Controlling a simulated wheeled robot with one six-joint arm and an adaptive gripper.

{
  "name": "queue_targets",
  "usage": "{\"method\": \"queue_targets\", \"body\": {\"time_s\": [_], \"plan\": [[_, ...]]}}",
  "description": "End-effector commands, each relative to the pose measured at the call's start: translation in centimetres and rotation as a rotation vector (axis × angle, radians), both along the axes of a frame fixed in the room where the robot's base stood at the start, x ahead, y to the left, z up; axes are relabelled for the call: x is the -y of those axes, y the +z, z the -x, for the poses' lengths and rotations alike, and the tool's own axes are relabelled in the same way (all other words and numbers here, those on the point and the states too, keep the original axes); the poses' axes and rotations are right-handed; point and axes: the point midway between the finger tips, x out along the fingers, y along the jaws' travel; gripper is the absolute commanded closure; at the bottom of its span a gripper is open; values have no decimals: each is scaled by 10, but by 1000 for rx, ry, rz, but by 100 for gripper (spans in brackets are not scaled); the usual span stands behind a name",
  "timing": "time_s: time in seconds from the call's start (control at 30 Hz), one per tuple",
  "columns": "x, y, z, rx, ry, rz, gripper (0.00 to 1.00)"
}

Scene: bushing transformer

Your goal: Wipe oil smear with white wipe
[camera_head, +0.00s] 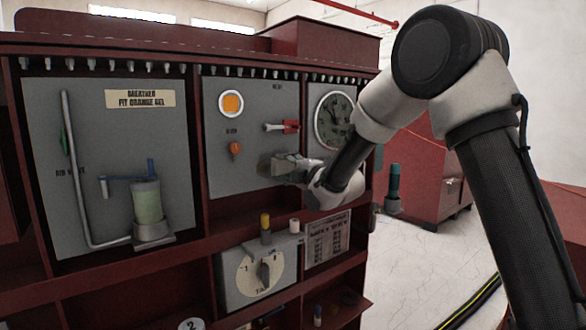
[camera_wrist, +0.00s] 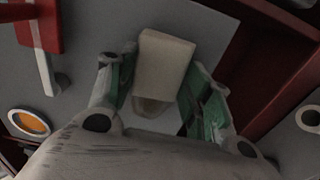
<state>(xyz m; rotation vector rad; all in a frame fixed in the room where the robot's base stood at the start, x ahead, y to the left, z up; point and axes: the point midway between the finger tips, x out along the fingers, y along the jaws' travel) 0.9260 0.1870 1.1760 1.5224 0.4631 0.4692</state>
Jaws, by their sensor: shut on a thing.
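My gripper (camera_head: 290,167) is at the grey middle panel (camera_head: 222,92), below the red-handled lever and right of the orange knob. In the wrist view my gripper (camera_wrist: 158,88) has its green-padded fingers on either side of the white wipe (camera_wrist: 165,62), a pale block, and is shut on it. The wipe's far end points at the panel; I cannot tell whether it touches. In the head view the wipe (camera_head: 267,167) is small and dim at the fingertips. No oil smear can be made out; the wipe and fingers cover part of the panel.
The red-handled lever (camera_head: 283,126), orange knob (camera_head: 235,149) and round gauge (camera_head: 335,120) stick out near my gripper. A shelf below holds a yellow-topped piece (camera_head: 265,224) and a white cylinder (camera_head: 294,226). A green-filled breather jar (camera_head: 148,203) stands left.

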Motion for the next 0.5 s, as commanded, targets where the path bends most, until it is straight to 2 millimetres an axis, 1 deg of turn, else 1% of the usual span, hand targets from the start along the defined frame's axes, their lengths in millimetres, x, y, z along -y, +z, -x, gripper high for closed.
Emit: {"method": "queue_targets", "body": {"time_s": [0.03, 0.27, 0.5], "plan": [[-5, 1, 3, 1, 5, 0, 69], [-11, 0, 8, 0, 3, 0, 69], [-29, -1, 22, -1, 3, 0, 69]]}}
